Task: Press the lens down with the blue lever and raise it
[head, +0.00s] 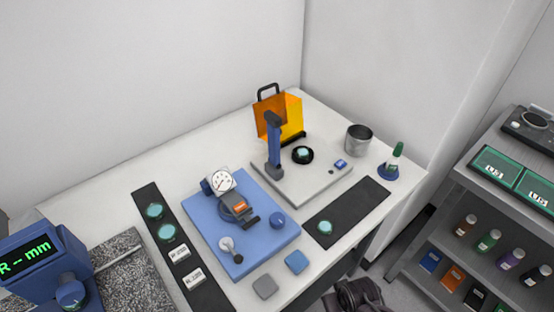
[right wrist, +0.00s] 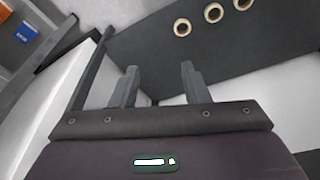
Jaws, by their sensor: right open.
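The blue lever (head: 274,143) stands upright on a pale grey base plate (head: 290,196) in the head view, with a dark cap and a dark foot. A pale green lens (head: 303,153) sits in a black round holder on the same plate, just right of the lever. An amber shield (head: 290,115) with a black handle stands behind them. My right gripper (right wrist: 160,86) is open and empty in the right wrist view, with neither lever nor lens between its fingers. Part of my right arm shows at the head view's bottom edge, well away from the lever. My left gripper is not in view.
A blue gauge stand (head: 240,258) is in front of the plate. Dark mats with green discs lie beside both. A metal cup (head: 358,139) and a green-topped bottle (head: 396,155) stand at the right. A shelf rack (head: 465,180) is beyond the table.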

